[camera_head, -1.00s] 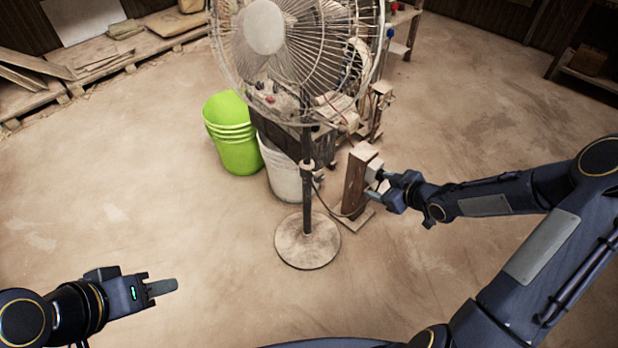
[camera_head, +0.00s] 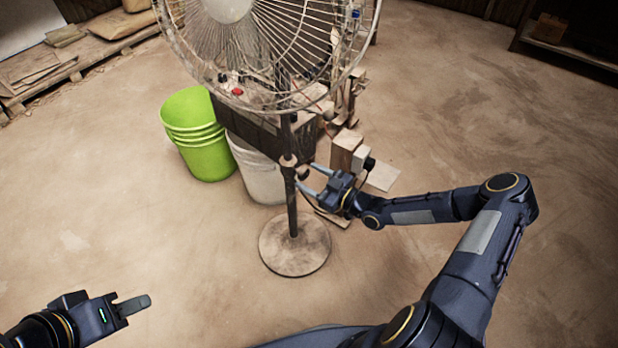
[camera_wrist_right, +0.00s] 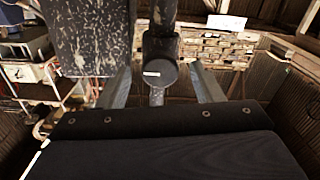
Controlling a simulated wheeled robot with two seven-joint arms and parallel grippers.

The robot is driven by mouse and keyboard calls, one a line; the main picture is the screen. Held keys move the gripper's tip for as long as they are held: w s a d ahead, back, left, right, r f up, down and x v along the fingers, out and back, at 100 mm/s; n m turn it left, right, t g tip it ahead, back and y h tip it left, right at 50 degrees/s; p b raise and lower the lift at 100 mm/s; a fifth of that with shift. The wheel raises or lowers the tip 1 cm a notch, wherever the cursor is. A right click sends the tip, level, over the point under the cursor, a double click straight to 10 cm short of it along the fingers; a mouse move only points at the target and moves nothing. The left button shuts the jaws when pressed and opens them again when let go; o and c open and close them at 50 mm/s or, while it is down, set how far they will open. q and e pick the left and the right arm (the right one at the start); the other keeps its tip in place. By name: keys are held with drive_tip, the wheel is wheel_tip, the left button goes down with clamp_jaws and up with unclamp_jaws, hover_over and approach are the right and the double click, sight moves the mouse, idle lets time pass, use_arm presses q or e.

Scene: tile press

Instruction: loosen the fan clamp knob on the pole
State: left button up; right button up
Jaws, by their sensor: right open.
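The fan clamp knob (camera_head: 302,173) is a small dark piece on the side of the upright pole (camera_head: 292,210), just under a light collar. In the right wrist view the round dark knob (camera_wrist_right: 159,74) has a short white mark and stands in front of the pole (camera_wrist_right: 163,15). My right gripper (camera_head: 310,178) is open, its fingers reaching toward the knob from the right. In the wrist view the fingers (camera_wrist_right: 160,80) stand on either side of the knob with gaps. I cannot tell the exact depth. My left gripper (camera_head: 134,306) is low at the left, far from the fan.
The caged fan head (camera_head: 270,50) is above the clamp and the round base (camera_head: 295,246) is on the floor.

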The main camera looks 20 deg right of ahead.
drive_tip(key=shift+w+a, duration=0.3)
drive_tip(key=shift+w, duration=0.1)
drive_tip(key=shift+c, duration=0.4)
